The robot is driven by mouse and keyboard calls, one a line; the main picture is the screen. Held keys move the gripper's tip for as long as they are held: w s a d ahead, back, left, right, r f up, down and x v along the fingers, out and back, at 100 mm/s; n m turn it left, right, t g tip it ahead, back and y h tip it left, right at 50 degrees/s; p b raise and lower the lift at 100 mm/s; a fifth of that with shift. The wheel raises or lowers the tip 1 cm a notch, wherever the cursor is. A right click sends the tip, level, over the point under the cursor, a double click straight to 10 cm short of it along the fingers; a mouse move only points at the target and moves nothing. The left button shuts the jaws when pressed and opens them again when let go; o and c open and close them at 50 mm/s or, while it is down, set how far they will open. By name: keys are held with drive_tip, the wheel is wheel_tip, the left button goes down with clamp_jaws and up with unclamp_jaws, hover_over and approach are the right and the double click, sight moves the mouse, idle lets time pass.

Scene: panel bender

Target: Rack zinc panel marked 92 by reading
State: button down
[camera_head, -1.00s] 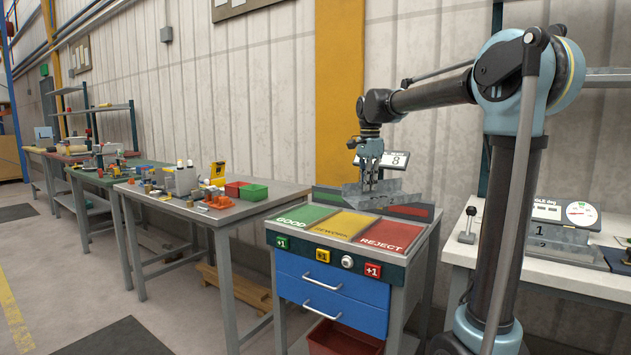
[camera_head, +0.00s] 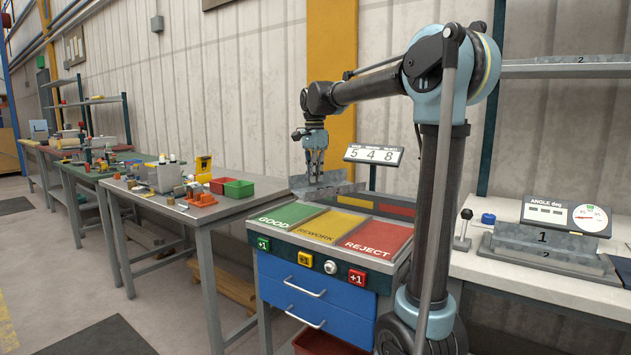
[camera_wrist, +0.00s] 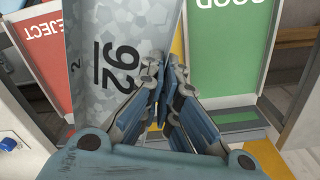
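The grey zinc panel (camera_wrist: 112,60) bears a black underlined 92 in the wrist view, with a small 2 on its side flange. My gripper (camera_wrist: 166,88) appears shut on the panel's edge, beside the 92. In the head view my gripper (camera_head: 316,172) holds the panel (camera_head: 330,190) above the back of the sorting stand, around the green and yellow sections. The stand has a green GOOD panel (camera_head: 287,215), a yellow REWORK panel (camera_head: 333,227) and a red REJECT panel (camera_head: 378,239). The angle gauge (camera_head: 566,215) stands at right; its reading is too small to read.
A counter display (camera_head: 374,155) reading 5 4 8 stands behind the stand. Green, yellow and red +1 buttons (camera_head: 357,277) line its front. A bench fixture (camera_head: 548,247) marked 1 and 2 is at right. A cluttered workbench (camera_head: 205,213) stands left.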

drive_tip(key=w+f+n+h, duration=0.1)
drive_tip(key=w+n, duration=0.1)
drive_tip(key=n, duration=0.2)
hover_over(317, 224)
drive_tip(key=shift+g, duration=0.4)
drive_tip(key=shift+w+a+f, duration=0.1)
drive_tip(key=shift+w+f, duration=0.1)
drive_tip(key=shift+f, duration=2.55)
drive_tip(key=shift+w+a+f, duration=0.1)
drive_tip(key=shift+w+f, duration=0.05)
drive_tip(key=shift+f, duration=2.55)
drive_tip(key=shift+f, duration=1.4)
drive_tip(key=c, duration=2.3)
unclamp_jaws()
drive_tip(key=o, duration=0.6)
drive_tip(key=shift+r, duration=0.15)
drive_tip(key=r, duration=0.3)
drive_tip(key=a+r, duration=0.1)
drive_tip(key=r, duration=0.3)
drive_tip(key=w+r, duration=0.1)
drive_tip(key=r, duration=0.3)
drive_tip(key=shift+a+r, duration=0.25)
